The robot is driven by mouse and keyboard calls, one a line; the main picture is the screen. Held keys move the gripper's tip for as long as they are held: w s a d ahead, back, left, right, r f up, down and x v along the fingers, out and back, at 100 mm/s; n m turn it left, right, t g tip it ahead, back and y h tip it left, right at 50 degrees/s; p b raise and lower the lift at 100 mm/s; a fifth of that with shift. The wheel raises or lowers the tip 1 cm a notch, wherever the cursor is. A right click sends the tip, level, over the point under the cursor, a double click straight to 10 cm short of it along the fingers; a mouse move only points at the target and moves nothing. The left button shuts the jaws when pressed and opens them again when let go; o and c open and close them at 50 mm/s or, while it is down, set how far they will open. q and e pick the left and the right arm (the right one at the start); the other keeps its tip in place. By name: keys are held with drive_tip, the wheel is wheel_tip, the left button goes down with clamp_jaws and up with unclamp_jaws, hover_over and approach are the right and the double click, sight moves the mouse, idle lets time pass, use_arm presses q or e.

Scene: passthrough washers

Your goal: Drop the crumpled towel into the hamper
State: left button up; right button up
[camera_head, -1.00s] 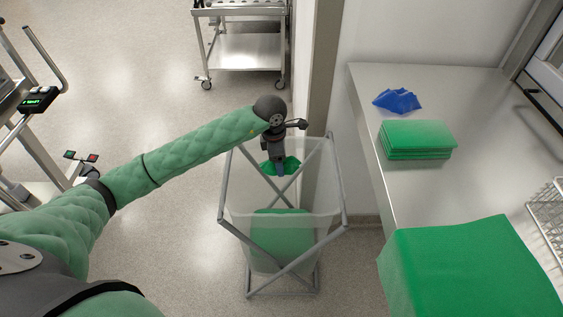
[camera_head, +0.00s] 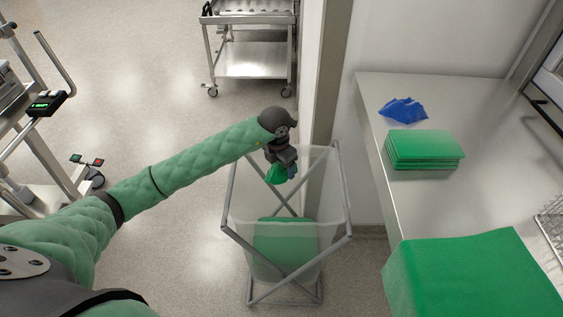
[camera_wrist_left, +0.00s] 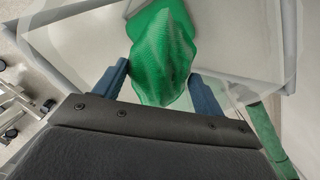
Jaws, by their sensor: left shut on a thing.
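My left gripper (camera_head: 283,174) is over the far part of the hamper's opening, shut on the crumpled green towel (camera_head: 275,174). In the left wrist view the towel (camera_wrist_left: 162,55) sits between the two blue fingers (camera_wrist_left: 160,88) and hangs beyond them. The hamper (camera_head: 337,235) is a translucent bag on a grey crossed-leg frame. A green cloth (camera_head: 285,240) shows inside it, low down. My right gripper is not in view.
A steel counter (camera_head: 372,95) stands at the right with a blue crumpled cloth (camera_head: 403,110), a stack of folded green towels (camera_head: 424,149) and a large green block (camera_head: 470,275). A steel cart (camera_head: 250,62) stands behind. Open floor lies left of the hamper.

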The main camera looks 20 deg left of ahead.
sight(280, 165)
use_arm(q)
drive_tip(key=shift+f+b, duration=0.35)
drive_tip(key=shift+f, duration=1.45)
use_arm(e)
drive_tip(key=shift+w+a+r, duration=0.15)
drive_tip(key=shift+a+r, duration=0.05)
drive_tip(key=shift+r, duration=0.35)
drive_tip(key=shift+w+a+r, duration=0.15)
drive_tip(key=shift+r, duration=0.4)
use_arm(q)
drive_tip(key=o, duration=1.1)
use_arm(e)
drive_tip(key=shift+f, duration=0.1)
use_arm(q)
drive_tip(key=shift+r+b, duration=0.3)
drive_tip(key=shift+r, duration=0.15)
drive_tip(key=r, duration=0.2)
drive_tip(key=r+b, duration=0.1)
drive_tip(key=r, duration=0.1)
drive_tip(key=r+b, duration=0.1)
drive_tip(key=r, duration=0.1)
drive_tip(key=shift+s+a+r, duration=0.25)
drive_tip(key=shift+s+r, duration=0.15)
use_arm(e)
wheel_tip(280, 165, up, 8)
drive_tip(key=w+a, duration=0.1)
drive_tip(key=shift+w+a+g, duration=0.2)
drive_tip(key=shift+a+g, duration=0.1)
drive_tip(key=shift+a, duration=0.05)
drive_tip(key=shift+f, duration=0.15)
